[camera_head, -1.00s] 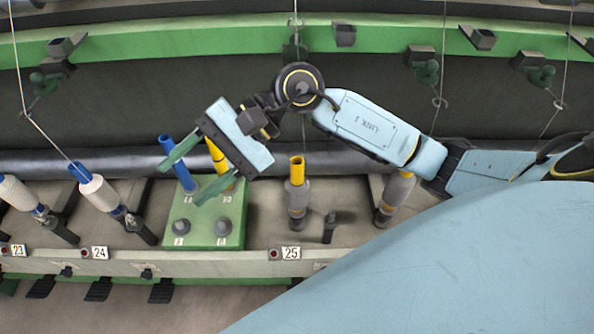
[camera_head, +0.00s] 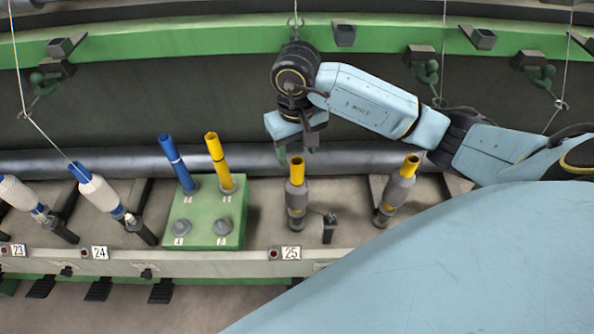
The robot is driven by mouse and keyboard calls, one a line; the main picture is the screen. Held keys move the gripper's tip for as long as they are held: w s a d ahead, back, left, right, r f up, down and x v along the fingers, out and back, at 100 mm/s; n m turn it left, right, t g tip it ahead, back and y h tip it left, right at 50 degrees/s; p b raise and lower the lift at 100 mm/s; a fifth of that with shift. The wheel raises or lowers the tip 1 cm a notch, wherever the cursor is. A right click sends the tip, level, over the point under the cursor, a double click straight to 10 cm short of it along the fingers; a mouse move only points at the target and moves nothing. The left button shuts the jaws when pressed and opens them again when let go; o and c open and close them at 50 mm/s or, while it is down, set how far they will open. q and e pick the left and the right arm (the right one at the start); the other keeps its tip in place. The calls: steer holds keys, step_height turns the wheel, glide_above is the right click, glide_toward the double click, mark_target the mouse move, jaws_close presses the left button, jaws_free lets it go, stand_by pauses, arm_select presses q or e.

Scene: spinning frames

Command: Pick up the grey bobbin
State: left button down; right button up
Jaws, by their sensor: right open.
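A grey bobbin (camera_head: 296,197) with a yellow tube top stands upright on the spindle above the number 25 plate. A second grey bobbin (camera_head: 397,191) with a yellow top stands to its right, leaning a little. My right gripper (camera_head: 282,155) is open and points down, just behind and above the top of the bobbin at 25. Its fingers are seen nearly edge-on, and the gap between them is hidden. It appears empty. My left gripper is out of view.
A green block (camera_head: 204,212) holds a blue tube (camera_head: 178,163), a yellow tube (camera_head: 219,162) and two grey knobs. White bobbins (camera_head: 98,192) stand at left by 23 and 24. A thread guide hangs above, and a grey roller (camera_head: 90,162) runs behind.

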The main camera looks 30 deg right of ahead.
mark_target(297, 160)
steer(key=shift+f, duration=3.15)
jaws_close()
